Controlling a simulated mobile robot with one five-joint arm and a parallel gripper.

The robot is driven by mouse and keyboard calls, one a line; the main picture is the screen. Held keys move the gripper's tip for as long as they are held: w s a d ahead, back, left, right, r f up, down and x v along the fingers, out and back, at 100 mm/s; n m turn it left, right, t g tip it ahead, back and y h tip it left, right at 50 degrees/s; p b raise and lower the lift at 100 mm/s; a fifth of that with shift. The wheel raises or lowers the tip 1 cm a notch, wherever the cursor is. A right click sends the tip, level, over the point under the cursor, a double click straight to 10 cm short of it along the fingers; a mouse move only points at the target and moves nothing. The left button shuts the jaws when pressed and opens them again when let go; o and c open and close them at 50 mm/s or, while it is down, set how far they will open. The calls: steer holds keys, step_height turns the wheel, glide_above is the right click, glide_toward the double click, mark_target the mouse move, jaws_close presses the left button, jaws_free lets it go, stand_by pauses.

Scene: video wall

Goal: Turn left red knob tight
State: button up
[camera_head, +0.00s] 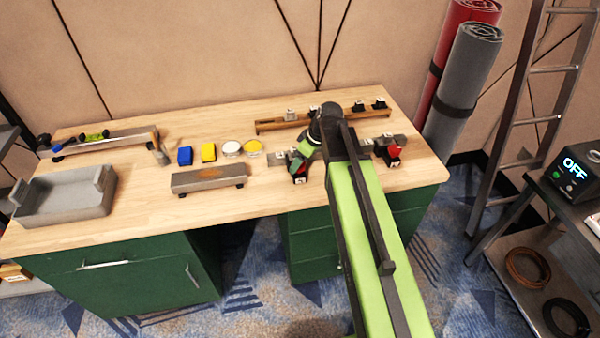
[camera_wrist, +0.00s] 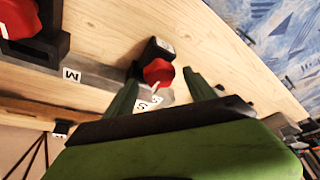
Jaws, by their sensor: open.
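The left red knob (camera_wrist: 158,72) sits on a black mount and appears in the gap between my gripper's open green fingers in the wrist view. In the head view this knob (camera_head: 295,156) is partly covered by the fingers. My gripper (camera_head: 299,158) is at the table's right half. In the wrist view, the fingertips (camera_wrist: 161,77) lie on either side of the knob with a gap visible. I cannot tell whether they reach down around it or touch it. The right red knob (camera_head: 395,151) stands on its own black mount; it also shows in the wrist view (camera_wrist: 18,18).
A wooden rail (camera_head: 270,125) with small black and white blocks lies behind the knobs. A grey block (camera_head: 208,178), blue and yellow pieces and round tubs are to the left. A grey tray (camera_head: 65,205) is farther left. The table's front edge is close to the left knob.

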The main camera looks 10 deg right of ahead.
steer(key=shift+w+a+f, duration=0.1)
steer(key=shift+f, duration=0.45)
steer(key=shift+r, duration=0.1)
steer(key=c, duration=1.3)
steer(key=shift+c, duration=0.2)
